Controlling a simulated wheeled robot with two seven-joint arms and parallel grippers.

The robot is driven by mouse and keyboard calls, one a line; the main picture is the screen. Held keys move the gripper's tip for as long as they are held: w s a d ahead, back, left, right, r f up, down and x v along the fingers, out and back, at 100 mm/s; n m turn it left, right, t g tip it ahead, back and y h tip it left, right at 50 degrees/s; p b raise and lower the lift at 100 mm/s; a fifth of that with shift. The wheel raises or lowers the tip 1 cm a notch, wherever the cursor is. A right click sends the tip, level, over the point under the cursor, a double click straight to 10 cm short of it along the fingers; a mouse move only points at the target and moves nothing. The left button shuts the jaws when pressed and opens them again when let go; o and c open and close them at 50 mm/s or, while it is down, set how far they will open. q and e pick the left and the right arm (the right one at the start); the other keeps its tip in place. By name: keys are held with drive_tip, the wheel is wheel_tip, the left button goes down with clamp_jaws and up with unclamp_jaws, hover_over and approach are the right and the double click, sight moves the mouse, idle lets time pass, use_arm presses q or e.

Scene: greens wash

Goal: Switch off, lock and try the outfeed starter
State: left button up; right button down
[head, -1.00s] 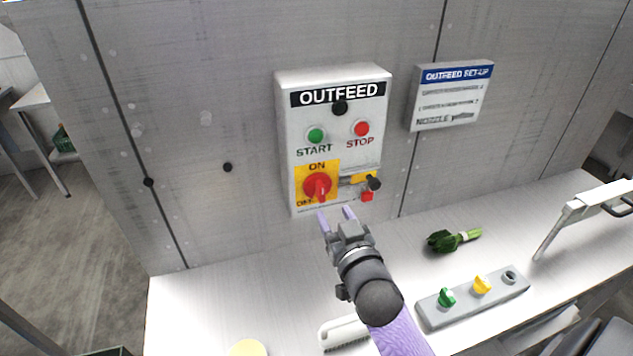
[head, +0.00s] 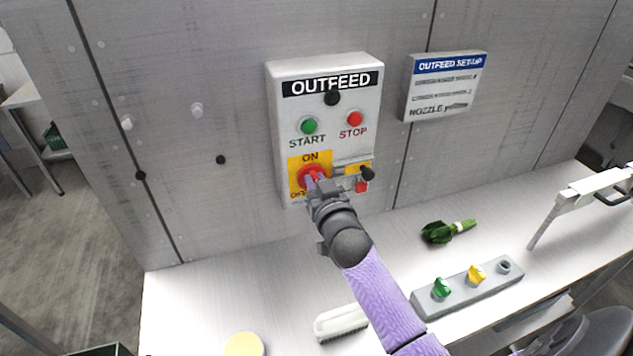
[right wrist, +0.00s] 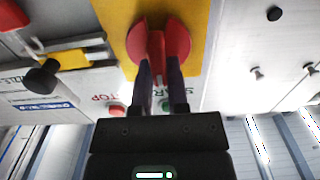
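The OUTFEED starter box (head: 372,130) is on the wall, with a green START button (head: 309,126) and a red STOP button (head: 355,119). Its red rotary switch (head: 306,172) sits on a yellow plate marked ON above and OFF below left. It also shows in the right wrist view (right wrist: 157,45), its handle bar in line with ON. My right gripper (head: 314,181) is at the switch, its fingers (right wrist: 160,75) closed against both sides of the bar. A red padlock-like piece (head: 361,187) is beside the switch, under a black knob (head: 367,173). My left gripper is out of view.
An OUTFEED SET-UP sign (head: 446,85) hangs to the right. On the counter (head: 215,300) are a white brush (head: 341,322), a leafy green bundle (head: 447,231), a grey block (head: 455,293) with coloured knobs and a pale yellow disc (head: 243,345). A hinged metal arm (head: 580,200) stands at right.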

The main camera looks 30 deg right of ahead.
drive_tip(key=shift+n, duration=0.4)
drive_tip(key=shift+w+a+f+n, duration=0.1)
drive_tip(key=shift+a+f+n, duration=0.1)
drive_tip(key=shift+n, duration=2.65)
drive_tip(key=shift+s+a+f+n, duration=0.1)
drive_tip(key=shift+a+f+n, duration=0.1)
drive_tip(key=shift+n, duration=2.7)
drive_tip(key=shift+w+a+f+n, duration=0.1)
drive_tip(key=shift+f+n, duration=0.1)
drive_tip(key=shift+n, duration=2.65)
drive_tip(key=c, duration=0.6)
unclamp_jaws()
